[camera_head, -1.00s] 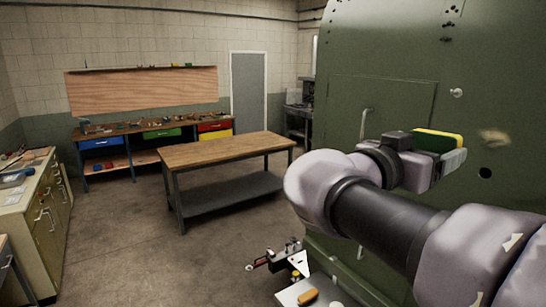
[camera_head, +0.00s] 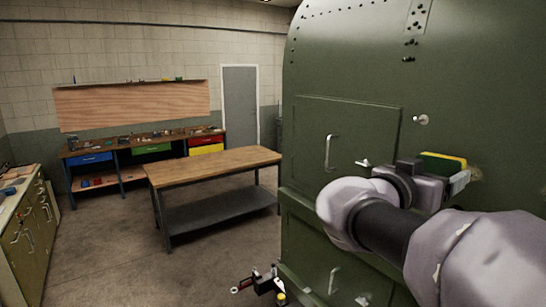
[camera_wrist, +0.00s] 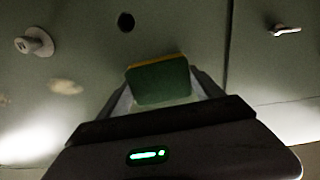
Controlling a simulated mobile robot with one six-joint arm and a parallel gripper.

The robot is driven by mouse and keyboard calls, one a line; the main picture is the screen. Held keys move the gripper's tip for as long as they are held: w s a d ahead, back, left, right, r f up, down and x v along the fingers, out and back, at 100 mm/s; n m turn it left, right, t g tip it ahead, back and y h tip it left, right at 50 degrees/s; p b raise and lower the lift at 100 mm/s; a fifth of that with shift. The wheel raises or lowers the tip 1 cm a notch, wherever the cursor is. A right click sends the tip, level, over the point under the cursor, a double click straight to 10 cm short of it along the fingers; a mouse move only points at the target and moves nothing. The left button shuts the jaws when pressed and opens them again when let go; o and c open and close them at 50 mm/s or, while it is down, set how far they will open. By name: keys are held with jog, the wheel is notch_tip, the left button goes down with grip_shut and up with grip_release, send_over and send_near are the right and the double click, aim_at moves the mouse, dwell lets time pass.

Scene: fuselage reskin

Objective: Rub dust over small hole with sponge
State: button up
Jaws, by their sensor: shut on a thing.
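My gripper (camera_head: 455,182) is shut on a green and yellow sponge (camera_head: 443,162), in front of the green fuselage skin (camera_head: 345,120). In the wrist view the sponge (camera_wrist: 160,82) sits between the two fingers, green face towards the camera and yellow along the top edge. A pale tan dust smudge (camera_wrist: 66,87) lies on the skin left of the sponge. A small dark round hole (camera_wrist: 126,22) shows above the sponge. In the head view the smudge (camera_head: 477,173) is partly hidden at the gripper's tip, and the hole is hidden. I cannot tell whether the sponge touches the skin.
A round knob (camera_head: 421,119) sticks out of the skin; it also shows in the wrist view (camera_wrist: 34,42). A panel with a handle (camera_head: 330,151) is left of my gripper. A wooden table (camera_head: 215,166) stands farther left, with open floor (camera_head: 130,255) before it.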

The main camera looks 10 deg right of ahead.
aim_at(487, 180)
jog(key=shift+b+x, duration=0.75)
jog(key=shift+x, duration=0.25)
dwell(0.6)
jog(key=s+b, duration=0.2)
jog(key=s+d+b, duration=0.1)
jog(key=shift+d+f+b, duration=0.1)
jog(key=shift+f+b, duration=0.15)
jog(key=shift+b, duration=0.15)
jog(key=shift+s+d+r, duration=0.2)
jog(key=shift+s, duration=0.25)
jog(key=s+b, duration=0.1)
jog(key=s+d+b, duration=0.1)
jog(key=s+b, duration=0.1)
jog(key=shift+s+d, duration=0.15)
jog(key=shift+d, duration=0.05)
jog(key=shift+f+b, duration=0.1)
jog(key=shift+b, duration=0.75)
